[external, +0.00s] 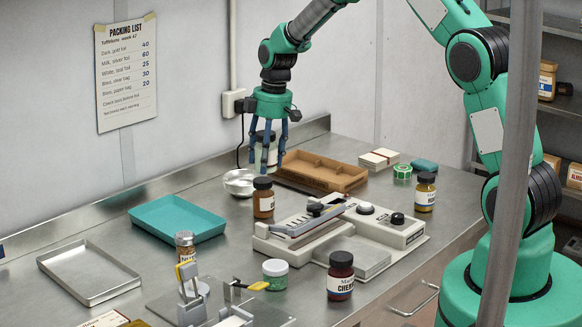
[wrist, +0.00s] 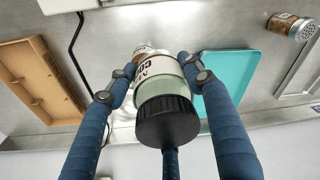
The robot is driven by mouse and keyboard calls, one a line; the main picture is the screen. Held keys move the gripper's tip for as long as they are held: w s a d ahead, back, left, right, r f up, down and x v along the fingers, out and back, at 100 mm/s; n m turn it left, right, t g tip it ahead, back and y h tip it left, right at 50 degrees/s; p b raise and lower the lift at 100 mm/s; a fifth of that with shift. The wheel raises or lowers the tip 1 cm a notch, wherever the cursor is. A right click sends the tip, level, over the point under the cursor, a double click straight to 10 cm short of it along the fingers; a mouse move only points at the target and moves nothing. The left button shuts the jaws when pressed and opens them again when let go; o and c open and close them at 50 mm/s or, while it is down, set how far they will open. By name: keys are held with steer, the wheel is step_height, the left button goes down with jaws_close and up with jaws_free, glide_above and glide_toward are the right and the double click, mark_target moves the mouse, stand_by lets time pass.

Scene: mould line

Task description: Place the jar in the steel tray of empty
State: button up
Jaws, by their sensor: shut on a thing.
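My gripper (external: 268,150) has its blue fingers shut around a glass jar (wrist: 158,88) with a black lid and a white label reading in part "CO". The jar's lid faces the wrist camera; fingers partly cover it in the external view, and its contents are not clear. The jar is at the back of the counter, behind the small steel bowl (external: 239,183); I cannot tell how far above the counter. The steel tray (external: 88,272), shallow and empty, lies at the front left. Part of it shows at the right edge of the wrist view (wrist: 300,80).
A teal tray (external: 177,219) lies between the bowl and the steel tray, with a shaker jar (external: 185,246) nearby. A brown divided tray (external: 322,173) is to the right. A sealer (external: 340,235), several other jars and a metal stand (external: 225,308) occupy the front and middle.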

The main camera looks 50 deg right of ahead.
steer(key=s+a+n+p, duration=0.1)
steer(key=s+a+p, duration=0.15)
steer(key=a, duration=1.25)
steer(key=s+a+n+p, duration=0.2)
steer(key=s+a, duration=0.1)
steer(key=a, duration=1.3)
steer(key=s+a+n+p, duration=0.1)
steer(key=s+a+p, duration=0.2)
steer(key=a, duration=1.2)
step_height(320, 180, down, 9)
steer(key=shift+f, duration=0.15)
steer(key=shift+a, duration=0.1)
steer(key=p, duration=0.2)
glide_above(97, 283)
steer(key=shift+s+f, duration=0.15)
steer(key=shift+f, duration=0.55)
steer(key=shift+f, duration=0.1)
steer(key=shift+d+f+p, duration=0.2)
steer(key=shift+f+p, duration=0.15)
steer(key=shift+f, duration=1.35)
